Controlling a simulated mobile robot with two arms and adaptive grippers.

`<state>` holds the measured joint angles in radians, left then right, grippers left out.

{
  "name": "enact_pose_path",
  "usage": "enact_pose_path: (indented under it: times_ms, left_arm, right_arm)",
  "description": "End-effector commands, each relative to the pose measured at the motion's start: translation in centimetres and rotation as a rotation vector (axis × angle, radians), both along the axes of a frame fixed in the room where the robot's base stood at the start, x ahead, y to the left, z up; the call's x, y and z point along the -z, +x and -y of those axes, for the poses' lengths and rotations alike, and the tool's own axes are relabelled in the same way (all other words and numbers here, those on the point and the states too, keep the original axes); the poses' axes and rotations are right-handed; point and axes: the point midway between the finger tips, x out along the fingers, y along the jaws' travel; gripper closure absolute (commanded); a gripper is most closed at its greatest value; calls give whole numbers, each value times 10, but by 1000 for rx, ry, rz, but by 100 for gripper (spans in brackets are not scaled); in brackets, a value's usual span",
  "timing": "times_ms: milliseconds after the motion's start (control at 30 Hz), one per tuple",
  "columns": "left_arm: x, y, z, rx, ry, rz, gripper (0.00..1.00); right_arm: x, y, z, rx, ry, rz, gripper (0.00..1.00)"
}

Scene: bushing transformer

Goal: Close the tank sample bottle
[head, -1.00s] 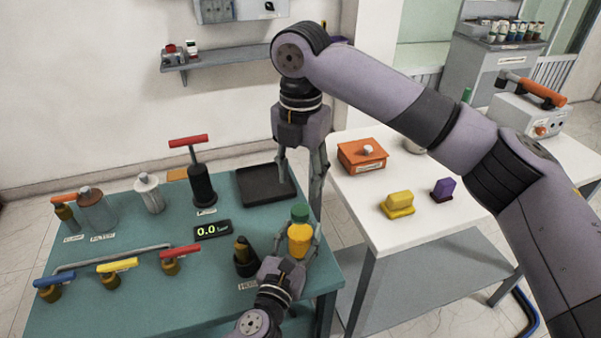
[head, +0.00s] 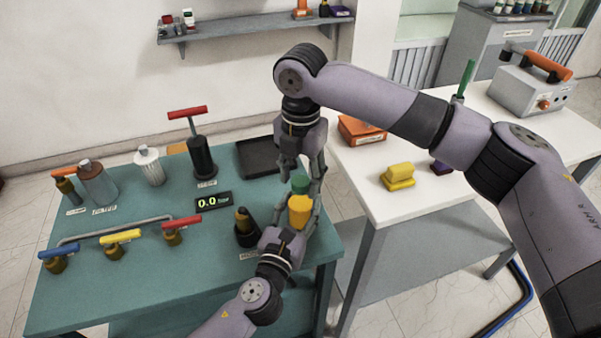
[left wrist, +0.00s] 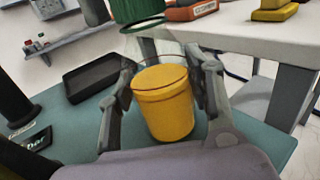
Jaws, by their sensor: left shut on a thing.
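The sample bottle (head: 299,211) holds yellow contents and stands upright near the right end of the teal bench. Its clear neck shows in the left wrist view, above the yellow body (left wrist: 163,105). My left gripper (head: 296,222) is shut on the bottle, with a finger on each side. A green cap (head: 300,184) is at the bottle's top; it also shows in the left wrist view (left wrist: 137,10). I cannot tell whether it is seated. My right gripper (head: 304,178) points down with its fingers apart around the cap. Contact with the cap is unclear.
A black tray (head: 262,156) lies behind the bottle. A dark bottle-shaped fitting (head: 245,230) stands close to its left. The white table (head: 440,205) to the right holds a yellow block (head: 397,178) and an orange box (head: 357,132). Valves line the bench's left.

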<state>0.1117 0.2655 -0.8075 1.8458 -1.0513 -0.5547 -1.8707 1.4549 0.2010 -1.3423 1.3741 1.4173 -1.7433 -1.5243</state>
Motion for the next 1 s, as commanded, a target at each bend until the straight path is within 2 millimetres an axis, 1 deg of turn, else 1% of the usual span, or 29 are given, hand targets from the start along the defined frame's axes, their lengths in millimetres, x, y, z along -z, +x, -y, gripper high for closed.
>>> enact_pose_path:
  times_ms: [33, 67, 667, 800, 867, 967, 1000]
  left_arm:
    - [1, 0, 0, -1, 2, -2, 100]
    - [1, 0, 0, -1, 2, -2, 100]
    - [1, 0, 0, -1, 1, -1, 100]
    - [1, 0, 0, -1, 1, -1, 100]
    - [1, 0, 0, 0, 1, -1, 100]
    - [1, 0, 0, 0, 1, -1, 100]
    - [1, 0, 0, -1, 1, -1, 100]
  right_arm:
    - [0, 0, 0, 0, 0, 0, 58]
    - [0, 0, 0, 0, 0, 0, 60]
    - [0, 0, 0, 0, 0, 0, 100]
    - [0, 0, 0, 6, 0, 0, 100]
    - [0, 0, 0, 37, 1, -1, 100]
    - [0, -1, 0, 162, 2, -4, 100]
    - [1, 0, 0, 240, 2, -4, 100]
